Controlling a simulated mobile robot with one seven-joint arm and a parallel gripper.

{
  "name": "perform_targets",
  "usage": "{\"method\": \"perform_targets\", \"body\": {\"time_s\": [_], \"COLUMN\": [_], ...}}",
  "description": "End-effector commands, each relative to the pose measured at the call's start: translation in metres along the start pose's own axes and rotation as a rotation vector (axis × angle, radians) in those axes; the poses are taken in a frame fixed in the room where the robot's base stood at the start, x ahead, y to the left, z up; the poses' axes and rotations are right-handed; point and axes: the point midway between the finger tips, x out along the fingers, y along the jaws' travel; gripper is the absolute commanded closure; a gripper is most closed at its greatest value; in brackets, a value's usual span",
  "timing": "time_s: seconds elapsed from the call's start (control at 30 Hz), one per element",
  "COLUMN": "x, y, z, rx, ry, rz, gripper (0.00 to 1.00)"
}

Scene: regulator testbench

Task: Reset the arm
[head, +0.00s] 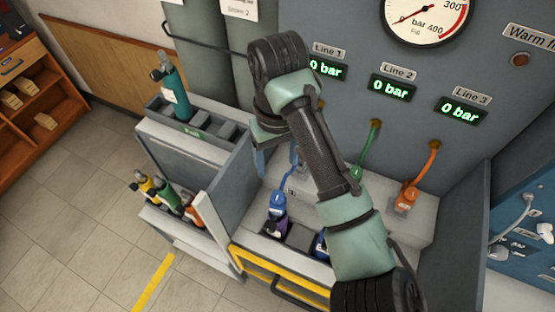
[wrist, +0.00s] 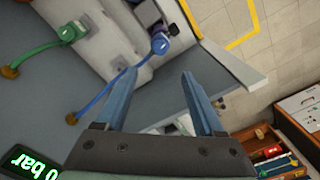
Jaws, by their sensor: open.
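My gripper (wrist: 159,75) is open in the wrist view, with its two blue fingers apart and nothing between them. In the head view my arm reaches up from the lower right, bends near the top middle and hangs down in front of the bench wall. There my gripper (head: 263,162) is partly hidden behind my own wrist and points downward, left of the blue hose. No object is held.
A blue connector (head: 278,203) sits on a purple bottle; an orange connector (head: 406,200) rests at right. A teal cylinder (head: 172,88) stands in the upper left rack. Several small cylinders stand below. Line displays (head: 391,88) read 0 bar. Floor at left is clear.

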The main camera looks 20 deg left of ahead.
Motion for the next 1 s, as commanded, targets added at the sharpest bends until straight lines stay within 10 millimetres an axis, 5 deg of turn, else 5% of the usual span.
{"method": "perform_targets", "body": {"time_s": [0.43,0.57,0.67,0.8,0.9,1.0], "x": [0.0,-0.017,-0.056,-0.15,-0.226,-0.297], "y": [0.0,-0.004,-0.005,0.005,0.021,0.038], "z": [-0.001,-0.029,-0.07,-0.115,-0.116,-0.094], "rx": [0.0,0.0,0.013,0.067,0.123,0.186], "ry": [0.006,0.156,0.414,0.867,1.166,1.435], "rz": [0.001,0.019,0.055,0.141,0.226,0.332], "gripper": [0.3,0.3,0.3,0.3,0.3,0.3]}}
